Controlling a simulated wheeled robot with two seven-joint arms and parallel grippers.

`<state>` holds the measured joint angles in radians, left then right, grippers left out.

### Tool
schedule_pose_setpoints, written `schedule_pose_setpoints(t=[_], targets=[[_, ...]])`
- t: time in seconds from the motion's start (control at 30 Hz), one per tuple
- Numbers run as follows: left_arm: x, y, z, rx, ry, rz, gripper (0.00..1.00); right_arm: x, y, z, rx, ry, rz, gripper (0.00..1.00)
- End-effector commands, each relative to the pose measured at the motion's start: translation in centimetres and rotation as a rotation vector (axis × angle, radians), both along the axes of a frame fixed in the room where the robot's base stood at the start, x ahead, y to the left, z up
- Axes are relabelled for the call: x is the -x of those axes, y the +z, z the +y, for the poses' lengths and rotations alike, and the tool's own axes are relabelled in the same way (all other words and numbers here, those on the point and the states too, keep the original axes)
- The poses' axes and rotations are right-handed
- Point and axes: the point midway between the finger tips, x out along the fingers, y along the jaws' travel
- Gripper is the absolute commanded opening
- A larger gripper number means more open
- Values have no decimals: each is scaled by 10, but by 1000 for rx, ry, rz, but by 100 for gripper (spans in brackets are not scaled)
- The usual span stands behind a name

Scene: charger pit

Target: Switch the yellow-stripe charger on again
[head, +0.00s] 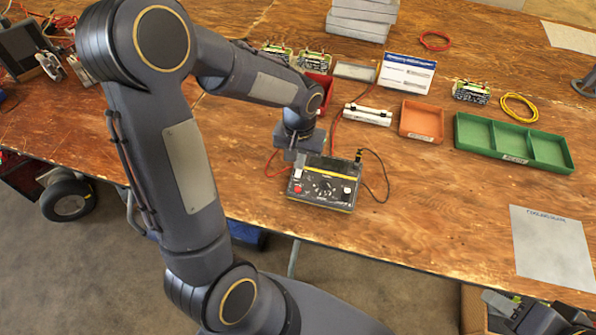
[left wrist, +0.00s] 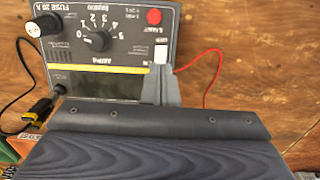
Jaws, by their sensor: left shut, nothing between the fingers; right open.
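The charger (head: 325,188) lies on the wooden table, a dark box with a yellow stripe, a round dial, a red button and a dark display. In the left wrist view the charger (left wrist: 110,45) appears upside down, with its yellow stripe (left wrist: 105,70), red button (left wrist: 154,17) and white rocker switch (left wrist: 161,52). My left gripper (head: 293,158) is over the charger's back left corner. In the left wrist view its shut, empty fingertips (left wrist: 159,72) are right at the switch; I cannot tell whether they touch. My right gripper (head: 508,308) is open at the bottom right, partly cut off.
Red and black cables run from the charger. Behind it are a white labelled bar (head: 368,115), an orange tray (head: 421,121), a green divided tray (head: 485,141) and a sign (head: 406,74). A paper sheet (head: 552,246) lies at right. The table front right of the charger is clear.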

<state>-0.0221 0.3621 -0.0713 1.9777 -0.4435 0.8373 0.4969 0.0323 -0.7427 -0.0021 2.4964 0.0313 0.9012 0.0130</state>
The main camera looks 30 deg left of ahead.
Motion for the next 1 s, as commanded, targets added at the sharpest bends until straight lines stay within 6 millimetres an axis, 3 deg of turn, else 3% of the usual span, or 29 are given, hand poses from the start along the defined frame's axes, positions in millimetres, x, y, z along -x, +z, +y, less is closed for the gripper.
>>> schedule_pose_setpoints(t=[0.67,1.0], targets=[[0,-11,0,0,0,1,0,0,-9,0,0,0,0,43],[0,8,0,0,0,-1,0,0,7,0,0,0,0,43]])
